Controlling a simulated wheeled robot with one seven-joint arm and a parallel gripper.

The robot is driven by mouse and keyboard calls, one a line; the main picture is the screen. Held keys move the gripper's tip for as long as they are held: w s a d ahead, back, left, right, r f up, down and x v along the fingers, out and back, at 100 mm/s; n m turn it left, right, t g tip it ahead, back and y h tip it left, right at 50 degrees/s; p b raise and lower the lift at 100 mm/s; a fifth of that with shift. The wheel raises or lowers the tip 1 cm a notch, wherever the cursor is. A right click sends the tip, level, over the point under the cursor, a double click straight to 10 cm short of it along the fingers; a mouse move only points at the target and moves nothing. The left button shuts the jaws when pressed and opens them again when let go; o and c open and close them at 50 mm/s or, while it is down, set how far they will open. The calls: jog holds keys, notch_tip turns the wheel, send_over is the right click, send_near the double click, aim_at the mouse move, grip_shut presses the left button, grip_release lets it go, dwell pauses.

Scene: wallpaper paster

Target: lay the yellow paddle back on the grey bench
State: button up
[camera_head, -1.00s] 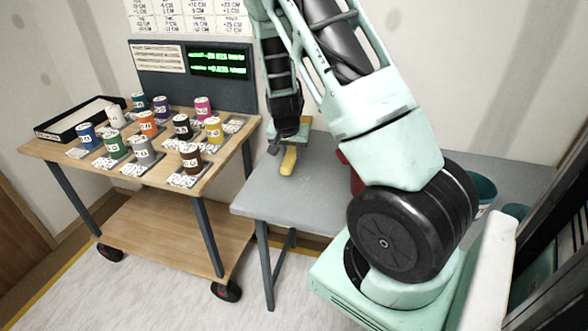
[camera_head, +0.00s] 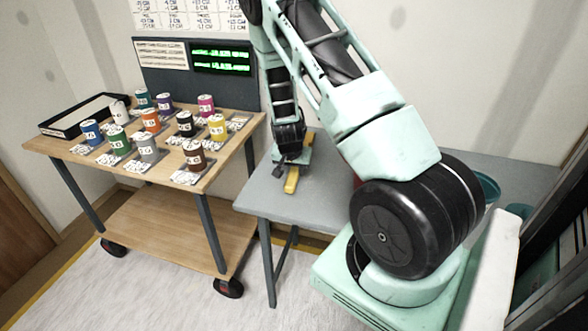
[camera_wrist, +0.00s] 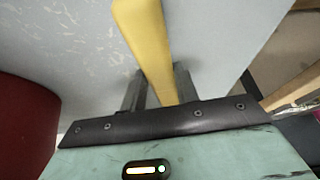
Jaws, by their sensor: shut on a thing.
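The yellow paddle (camera_head: 292,180) is a narrow flat piece at the left part of the grey bench (camera_head: 320,199). In the wrist view the paddle (camera_wrist: 148,40) runs from between the fingers toward the top of the picture, over the grey surface (camera_wrist: 215,40). My gripper (camera_head: 286,168) points down over the bench and is shut on the paddle; in the wrist view its two fingers (camera_wrist: 160,85) stand on either side of it. The paddle is at or just above the bench top; I cannot tell whether it touches. Its gripped end is partly hidden by my gripper.
A wooden cart (camera_head: 150,236) with several numbered, coloured cans and a black tray (camera_head: 85,116) stands to the left, close to the bench. A red object (camera_wrist: 28,115) is near my gripper on the left in the wrist view. Teal containers (camera_head: 487,188) are at right.

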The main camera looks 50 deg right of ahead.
jog(key=o, duration=1.1)
jog(key=p+v, duration=0.1)
jog(key=v, duration=1.6)
jog(key=s+a+r+n+y, duration=0.25)
jog(key=a+n, duration=0.25)
jog(key=a, duration=0.9)
jog(key=s+a+r+n+y, duration=0.25)
jog(key=a+n, duration=0.25)
jog(key=a, duration=0.9)
jog(key=s+a+r+n, duration=0.1)
jog(key=s+a+n, duration=0.2)
jog(key=s, duration=0.2)
jog(key=s+a+r+n+g, duration=0.1)
jog(key=s+a+n, duration=0.3)
jog(key=s, duration=0.1)
jog(key=s+a+r+n+g, duration=0.1)
jog(key=s+a+n, duration=0.2)
jog(key=s, duration=0.2)
jog(key=shift+a+r, duration=0.3)
jog(key=shift+r, duration=0.1)
